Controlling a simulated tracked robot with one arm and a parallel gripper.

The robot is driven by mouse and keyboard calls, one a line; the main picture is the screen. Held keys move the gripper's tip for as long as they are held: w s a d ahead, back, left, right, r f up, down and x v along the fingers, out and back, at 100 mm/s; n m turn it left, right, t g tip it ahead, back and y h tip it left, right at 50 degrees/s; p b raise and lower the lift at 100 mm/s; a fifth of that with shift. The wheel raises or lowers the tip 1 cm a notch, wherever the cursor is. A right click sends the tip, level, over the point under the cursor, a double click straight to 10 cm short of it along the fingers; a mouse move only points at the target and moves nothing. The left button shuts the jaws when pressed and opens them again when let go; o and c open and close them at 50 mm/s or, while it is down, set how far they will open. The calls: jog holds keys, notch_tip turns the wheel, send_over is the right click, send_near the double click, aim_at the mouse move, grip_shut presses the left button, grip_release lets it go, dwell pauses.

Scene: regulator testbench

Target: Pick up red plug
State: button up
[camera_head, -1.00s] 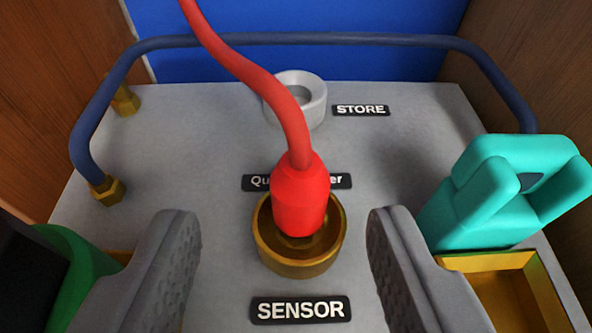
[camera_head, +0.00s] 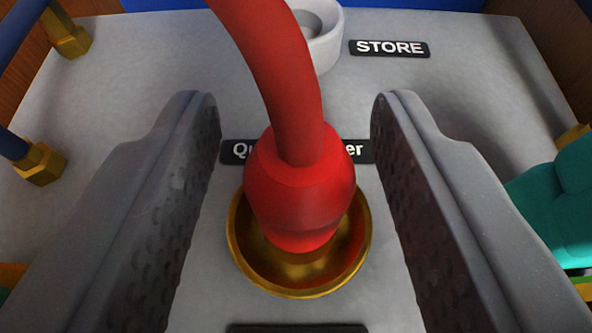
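The red plug (camera_head: 298,200) stands in the brass socket (camera_head: 300,280), with its thick red cable (camera_head: 275,70) rising from its top toward the upper left. My gripper (camera_head: 296,105) is open, with one grey textured finger on each side of the plug. There is a visible gap between each finger and the plug, so neither touches it. The plug and cable hide part of the label behind the socket. The label in front of the socket is cut off by the bottom edge.
A white ring-shaped holder (camera_head: 318,40) sits behind the plug, beside the STORE label (camera_head: 389,48). A teal part (camera_head: 560,210) is at the right edge. Brass fittings (camera_head: 40,163) with a blue pipe are at the left. The grey panel between is clear.

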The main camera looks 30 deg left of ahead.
grip_shut()
jog(key=shift+r, duration=0.1)
